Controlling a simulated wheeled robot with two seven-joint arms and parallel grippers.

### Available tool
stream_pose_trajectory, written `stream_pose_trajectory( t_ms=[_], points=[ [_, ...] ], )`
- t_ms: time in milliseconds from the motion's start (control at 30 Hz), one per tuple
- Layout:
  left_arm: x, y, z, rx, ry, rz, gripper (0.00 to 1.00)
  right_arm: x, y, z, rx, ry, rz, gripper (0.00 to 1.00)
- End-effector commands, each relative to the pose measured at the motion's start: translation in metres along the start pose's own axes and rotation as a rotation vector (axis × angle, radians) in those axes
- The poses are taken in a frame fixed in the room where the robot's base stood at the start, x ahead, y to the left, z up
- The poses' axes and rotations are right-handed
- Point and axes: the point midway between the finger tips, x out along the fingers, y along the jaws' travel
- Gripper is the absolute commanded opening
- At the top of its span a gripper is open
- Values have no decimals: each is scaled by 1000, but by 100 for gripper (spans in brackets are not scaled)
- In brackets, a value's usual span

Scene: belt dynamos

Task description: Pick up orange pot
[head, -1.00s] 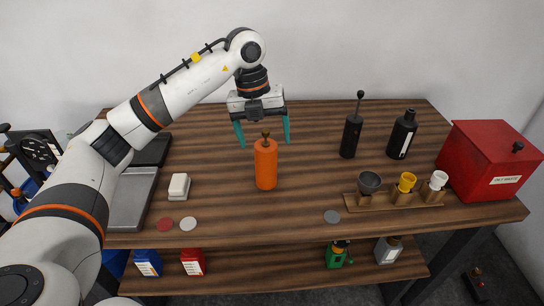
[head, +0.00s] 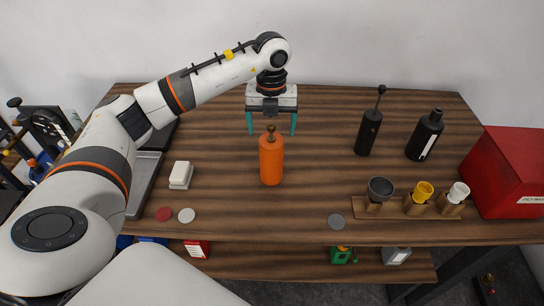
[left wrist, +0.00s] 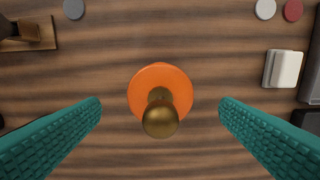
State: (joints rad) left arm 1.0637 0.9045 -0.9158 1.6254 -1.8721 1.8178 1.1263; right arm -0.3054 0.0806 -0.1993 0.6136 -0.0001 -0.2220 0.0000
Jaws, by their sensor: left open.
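The orange pot (head: 271,162) is a tall orange cylinder with a brass knob on top, standing upright on the wooden table. In the left wrist view the orange pot (left wrist: 150,83) is seen from above, with its brass knob (left wrist: 160,118) between the fingers. My left gripper (head: 271,130) is open, its teal fingers pointing down above and slightly behind the pot in the head view. In the left wrist view my left gripper (left wrist: 160,112) has a finger on each side of the pot, with gaps on both sides. My right gripper is not in view.
A white block (head: 181,174) and two discs lie left of the pot. A black grinder (head: 368,132), a black bottle (head: 425,135), a wooden rack (head: 400,208) with cups and a red box (head: 503,172) stand right. The table around the pot is clear.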

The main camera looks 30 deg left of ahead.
Motion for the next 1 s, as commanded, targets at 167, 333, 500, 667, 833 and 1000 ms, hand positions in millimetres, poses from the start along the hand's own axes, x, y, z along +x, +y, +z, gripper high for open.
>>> stream_pose_trajectory(
  t_ms=[167, 333, 500, 667, 833, 1000],
  points=[
    [26, 0, 1, -1, -5, -4, 85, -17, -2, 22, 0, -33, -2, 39],
    [40, 1, 1, 0, -2, -1, 85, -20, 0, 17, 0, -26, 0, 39],
    [41, 1, 1, 0, -1, -1, 85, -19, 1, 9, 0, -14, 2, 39],
    [41, 1, 1, 0, -1, -1, 64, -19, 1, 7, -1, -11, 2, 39],
    [41, 1, 1, 0, -1, -1, 36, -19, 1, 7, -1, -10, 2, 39],
    [41, 1, 0, 0, 0, -1, 8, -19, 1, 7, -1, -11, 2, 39]
  ],
)
